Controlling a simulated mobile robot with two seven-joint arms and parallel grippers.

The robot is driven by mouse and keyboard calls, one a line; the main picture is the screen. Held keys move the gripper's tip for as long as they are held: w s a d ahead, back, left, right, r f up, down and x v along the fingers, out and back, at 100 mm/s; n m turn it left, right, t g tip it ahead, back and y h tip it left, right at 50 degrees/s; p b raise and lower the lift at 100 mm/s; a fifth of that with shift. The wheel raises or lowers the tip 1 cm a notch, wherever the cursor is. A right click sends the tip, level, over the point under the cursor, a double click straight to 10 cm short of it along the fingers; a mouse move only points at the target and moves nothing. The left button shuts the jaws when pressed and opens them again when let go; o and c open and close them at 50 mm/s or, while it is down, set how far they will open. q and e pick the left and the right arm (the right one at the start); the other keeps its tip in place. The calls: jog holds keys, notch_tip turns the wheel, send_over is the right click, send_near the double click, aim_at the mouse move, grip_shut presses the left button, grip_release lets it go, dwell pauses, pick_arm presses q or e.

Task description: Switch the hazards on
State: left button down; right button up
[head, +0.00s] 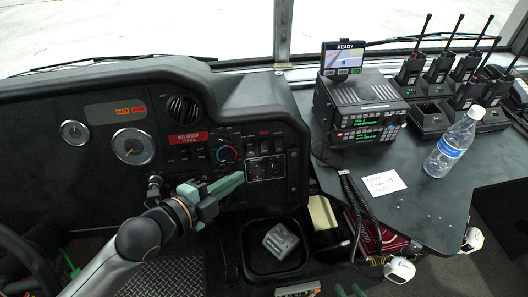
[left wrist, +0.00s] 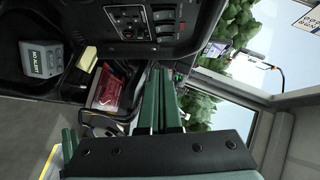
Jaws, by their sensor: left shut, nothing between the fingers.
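A dark dashboard panel (head: 266,167) with small round controls sits right of the blue-and-red dial. Small dark rocker switches (head: 265,146) are set just above it. The rockers also show at the top of the left wrist view (left wrist: 165,28). Their labels are too small to read, so I cannot tell which is the hazard switch or its state. My left gripper (head: 238,179) is shut and empty, its green fingers pointing right, in front of the lower left of the panel. Its fingers also show in the left wrist view (left wrist: 161,72). My right gripper (head: 349,291) shows only two separated green fingertips at the bottom edge.
A black tray (head: 247,268) holds a grey box (head: 281,241) below the panel. A radio unit (head: 345,112) with a coiled cord stands on the counter right of the dash. A bottle (head: 454,143), a paper note (head: 382,183) and several handheld radios are further right.

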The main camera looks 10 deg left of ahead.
pick_arm(q)
send_near(266, 153)
jog(key=w+d, duration=0.2)
jog(key=d, duration=0.2)
jog(key=shift+w+a+f+b, duration=0.15)
jog(key=shift+w+f+b, duration=0.1)
jog(key=shift+w, duration=0.35)
jog(key=shift+w+a+f+b, duration=0.15)
jog(key=shift+w+f+b, duration=0.1)
jog(key=shift+w, duration=0.3)
jog(key=shift+w+a+f+b, duration=0.15)
jog(key=shift+w+f, duration=0.05)
jog(key=shift+w, duration=0.4)
pick_arm(e)
jog(key=shift+a+f, duration=0.4)
jog(key=shift+f, duration=0.1)
pick_arm(q)
jog(key=shift+w+a+f+t+b, duration=0.1)
jog(key=shift+w+f+t+b, duration=0.15)
jog(key=shift+f+b, duration=0.35)
jog(key=shift+s+r, duration=0.1)
jog(key=shift+r, duration=0.3)
pick_arm(e)
jog(key=shift+a+f, duration=0.1)
jog(key=shift+f, duration=0.1)
pick_arm(q)
jog(key=shift+p, duration=0.3)
pick_arm(e)
jog(key=shift+r, duration=0.1)
